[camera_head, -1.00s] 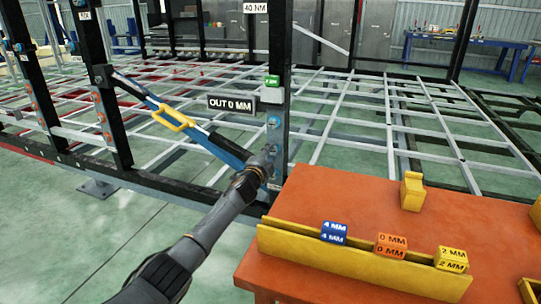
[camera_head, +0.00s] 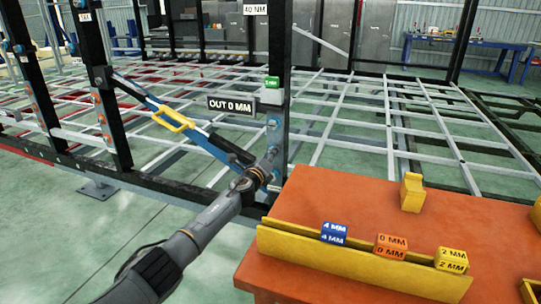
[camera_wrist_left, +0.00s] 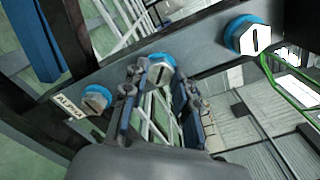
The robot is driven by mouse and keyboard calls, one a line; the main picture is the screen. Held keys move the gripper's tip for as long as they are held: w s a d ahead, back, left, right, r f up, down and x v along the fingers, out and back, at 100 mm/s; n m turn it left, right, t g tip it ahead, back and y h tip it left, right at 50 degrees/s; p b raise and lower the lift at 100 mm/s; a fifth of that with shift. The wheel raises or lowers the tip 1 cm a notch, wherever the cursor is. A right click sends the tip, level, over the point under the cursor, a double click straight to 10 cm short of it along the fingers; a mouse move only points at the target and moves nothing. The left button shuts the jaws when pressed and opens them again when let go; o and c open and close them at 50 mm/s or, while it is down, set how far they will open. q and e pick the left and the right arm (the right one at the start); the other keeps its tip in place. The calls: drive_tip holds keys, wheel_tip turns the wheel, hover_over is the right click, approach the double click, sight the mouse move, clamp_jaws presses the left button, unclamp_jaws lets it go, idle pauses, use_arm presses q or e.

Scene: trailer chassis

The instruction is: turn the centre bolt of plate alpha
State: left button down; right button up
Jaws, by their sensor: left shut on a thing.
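The centre bolt (camera_wrist_left: 160,66) lies between two outer bolts, one lower left (camera_wrist_left: 96,99) and one upper right (camera_wrist_left: 246,36). My left gripper (camera_wrist_left: 165,80) is shut on the centre bolt, its fingers on either side of it. In the head view my left gripper (camera_head: 270,158) is at the black post (camera_head: 280,60) and hides the centre bolt. My right gripper is not in view.
An OUT 0 MM sign (camera_head: 231,105) and a green tag (camera_head: 272,82) are just above my gripper. A blue strut with a yellow handle (camera_head: 172,119) slants in from the left. An orange table (camera_head: 350,205) with labelled blocks in a yellow rack (camera_head: 350,268) stands close at the right.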

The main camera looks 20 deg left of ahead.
use_arm(q)
drive_tip(key=shift+s+d+f+m, duration=0.1)
drive_tip(key=shift+f+m, duration=0.1)
drive_tip(key=shift+m, duration=0.7)
drive_tip(key=shift+f+m, duration=0.2)
drive_tip(key=shift+m, duration=0.7)
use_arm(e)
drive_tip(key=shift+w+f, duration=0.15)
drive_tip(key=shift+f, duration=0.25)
use_arm(q)
drive_tip(key=c, duration=1.2)
unclamp_jaws()
drive_tip(key=shift+o, duration=0.8)
drive_tip(key=shift+r, duration=0.25)
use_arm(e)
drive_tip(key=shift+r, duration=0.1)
use_arm(q)
drive_tip(key=shift+r, duration=0.1)
